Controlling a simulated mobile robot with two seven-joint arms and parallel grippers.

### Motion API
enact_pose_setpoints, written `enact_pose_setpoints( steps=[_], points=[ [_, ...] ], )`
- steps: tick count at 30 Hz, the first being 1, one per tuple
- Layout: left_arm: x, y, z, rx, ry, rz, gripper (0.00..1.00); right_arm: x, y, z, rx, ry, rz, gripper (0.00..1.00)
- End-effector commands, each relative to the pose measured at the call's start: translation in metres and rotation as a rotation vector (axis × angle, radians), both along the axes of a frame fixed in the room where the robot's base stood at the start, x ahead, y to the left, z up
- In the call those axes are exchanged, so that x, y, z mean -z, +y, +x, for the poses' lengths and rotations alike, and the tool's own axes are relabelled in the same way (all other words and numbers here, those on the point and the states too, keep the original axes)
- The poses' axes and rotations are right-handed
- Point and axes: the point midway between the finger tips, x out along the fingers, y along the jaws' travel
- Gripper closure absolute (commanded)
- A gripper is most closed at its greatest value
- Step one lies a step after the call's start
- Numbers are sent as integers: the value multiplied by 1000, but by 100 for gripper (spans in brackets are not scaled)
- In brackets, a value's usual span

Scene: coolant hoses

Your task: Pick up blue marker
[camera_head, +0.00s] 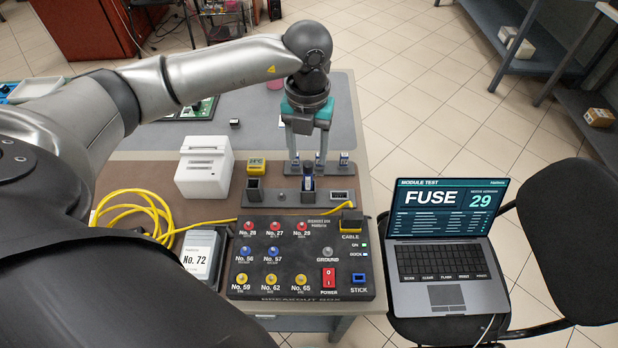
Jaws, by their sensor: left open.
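My left gripper (307,163) points down, open, over a small grey holder (275,197) on the table. The fingers partly cover this row. I cannot tell whether they touch anything. My right gripper is not in view.
A black panel (312,283) with coloured sockets lies in front of the holder. Left are a white box (204,166), a yellow piece (256,166), a yellow cable (150,208) and a No. 72 box (201,257). A laptop (446,245) reading FUSE 29 sits on a chair at right.

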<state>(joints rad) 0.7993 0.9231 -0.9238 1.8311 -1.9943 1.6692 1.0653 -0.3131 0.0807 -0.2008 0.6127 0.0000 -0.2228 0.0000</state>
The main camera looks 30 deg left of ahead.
Motion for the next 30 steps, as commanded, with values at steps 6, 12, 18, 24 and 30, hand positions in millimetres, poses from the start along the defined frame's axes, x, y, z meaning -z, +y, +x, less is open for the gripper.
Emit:
enact_pose_setpoints(
  steps=[6, 12, 18, 24, 30],
  points=[
    [31, 0, 0, -1, 0, 0, 40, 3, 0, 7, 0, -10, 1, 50],
    [45, 0, 0, 0, 3, 0, 40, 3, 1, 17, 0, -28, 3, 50],
    [76, 2, 1, -1, 2, -1, 40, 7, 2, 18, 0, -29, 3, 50],
    [87, 2, 2, 1, -1, -1, 40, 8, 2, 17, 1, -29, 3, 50],
    [86, 2, 2, 1, -1, -1, 44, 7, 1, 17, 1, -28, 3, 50]
  ],
)
